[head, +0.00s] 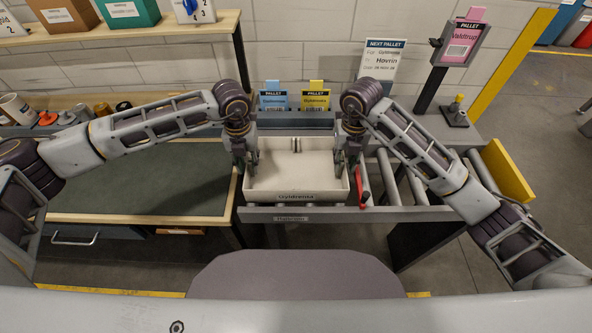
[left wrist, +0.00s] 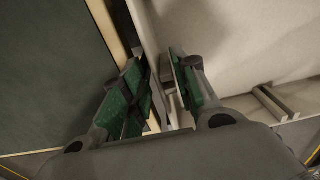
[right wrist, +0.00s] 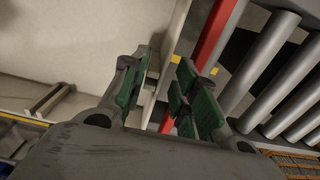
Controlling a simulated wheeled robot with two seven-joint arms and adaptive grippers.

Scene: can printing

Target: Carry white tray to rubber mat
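The white tray (head: 272,184) sits on the roller stand in front of me, with a label on its front wall. It also fills the right of the left wrist view (left wrist: 250,45) and the left of the right wrist view (right wrist: 80,40). My left gripper (head: 246,164) is open, with its fingers on either side of the tray's left wall. My right gripper (head: 347,164) is open around the right wall in the same way. Gaps show between fingers and walls. The dark green rubber mat (head: 140,185) lies bare on the bench to the left.
A red lever (head: 362,184) stands close to the tray's right side. Bare rollers (head: 388,178) lie to the right. Blue and yellow cards (head: 316,95) stand behind the tray. Mugs and small items (head: 45,117) line the bench's back. A shelf (head: 120,35) overhangs the bench.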

